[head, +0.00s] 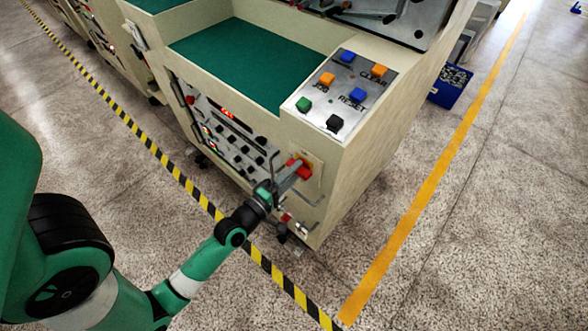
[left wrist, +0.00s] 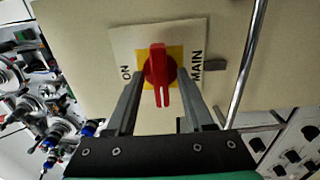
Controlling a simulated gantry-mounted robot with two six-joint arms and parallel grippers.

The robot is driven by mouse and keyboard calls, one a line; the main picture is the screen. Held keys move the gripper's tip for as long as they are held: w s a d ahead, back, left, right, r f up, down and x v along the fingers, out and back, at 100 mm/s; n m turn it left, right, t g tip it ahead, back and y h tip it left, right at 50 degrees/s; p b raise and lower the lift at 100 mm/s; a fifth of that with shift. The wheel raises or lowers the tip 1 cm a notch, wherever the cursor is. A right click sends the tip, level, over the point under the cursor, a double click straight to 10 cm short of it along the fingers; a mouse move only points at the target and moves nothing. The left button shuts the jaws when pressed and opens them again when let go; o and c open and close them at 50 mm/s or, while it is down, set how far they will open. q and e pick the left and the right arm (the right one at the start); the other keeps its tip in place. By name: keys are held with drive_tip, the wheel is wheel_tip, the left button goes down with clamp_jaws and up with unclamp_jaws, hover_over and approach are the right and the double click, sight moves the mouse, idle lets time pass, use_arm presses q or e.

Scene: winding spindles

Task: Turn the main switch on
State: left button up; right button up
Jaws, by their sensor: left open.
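The main switch is a red rotary knob (head: 303,169) on the cream front of the machine. In the left wrist view the red knob (left wrist: 159,68) stands upright in the picture on a yellow square, on a pale plate with ON at its left and MAIN at its right. My left gripper (head: 288,171) is at the switch, pointed at the panel. In the left wrist view its two open fingers (left wrist: 160,76) lie on either side of the knob, with gaps showing. Contact cannot be told. My right gripper is not in view.
A bent metal rod (left wrist: 248,65) runs beside the switch plate. Above is a sloped button panel (head: 341,92) with coloured buttons. Knobs and a red display (head: 228,113) are left of the switch. A blue crate (head: 450,87) stands on the floor.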

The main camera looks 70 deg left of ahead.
use_arm(q)
clamp_jaws()
drive_tip(key=shift+m, duration=0.5)
drive_tip(key=m, duration=0.3)
drive_tip(key=shift+f+m+b, duration=0.1)
drive_tip(key=shift+m+b, duration=0.2)
drive_tip(key=shift+b, duration=0.05)
drive_tip(key=m, duration=0.4)
drive_tip(key=shift+b, duration=0.4)
drive_tip(key=m+b, duration=0.1)
drive_tip(key=m, duration=0.8)
drive_tip(key=shift+b, duration=0.4)
drive_tip(key=shift+m, duration=0.3)
